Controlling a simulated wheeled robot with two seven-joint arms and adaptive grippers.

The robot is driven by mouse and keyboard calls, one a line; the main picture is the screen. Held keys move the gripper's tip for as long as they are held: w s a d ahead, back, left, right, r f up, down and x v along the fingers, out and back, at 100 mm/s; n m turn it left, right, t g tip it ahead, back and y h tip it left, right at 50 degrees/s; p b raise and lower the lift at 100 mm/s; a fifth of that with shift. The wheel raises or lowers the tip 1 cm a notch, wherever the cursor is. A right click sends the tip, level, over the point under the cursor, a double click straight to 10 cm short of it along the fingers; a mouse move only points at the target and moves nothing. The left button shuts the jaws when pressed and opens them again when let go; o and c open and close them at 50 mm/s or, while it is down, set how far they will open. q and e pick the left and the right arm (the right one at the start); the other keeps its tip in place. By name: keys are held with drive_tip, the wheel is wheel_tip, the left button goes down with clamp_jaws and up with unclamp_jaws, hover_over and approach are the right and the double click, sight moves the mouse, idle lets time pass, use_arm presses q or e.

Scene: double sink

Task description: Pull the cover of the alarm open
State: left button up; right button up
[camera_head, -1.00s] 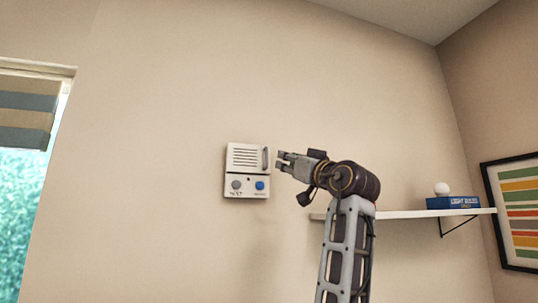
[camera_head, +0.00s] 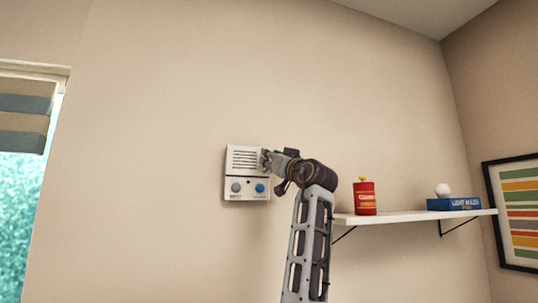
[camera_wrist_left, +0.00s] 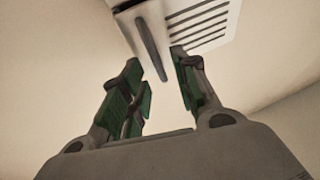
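The cover's slats also show in the left wrist view (camera_wrist_left: 200,18). A dark bar handle (camera_wrist_left: 150,45) stands out from the cover; in the head view my fingers mostly hide it. My left gripper (camera_head: 266,159) is at the cover's right edge. In the left wrist view its fingers (camera_wrist_left: 157,62) are open, with the handle's near end between the tips and gaps beside it. My right gripper is not in view.
A white shelf (camera_head: 400,217) right of my arm holds a red can (camera_head: 365,198), a blue box (camera_head: 452,204) and a white ball (camera_head: 442,190). A framed striped picture (camera_head: 518,213) hangs far right. A window (camera_head: 25,190) is at left. The wall around the alarm is bare.

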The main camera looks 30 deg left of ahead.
use_arm(q)
drive_tip(key=shift+x, duration=0.9)
clamp_jaws()
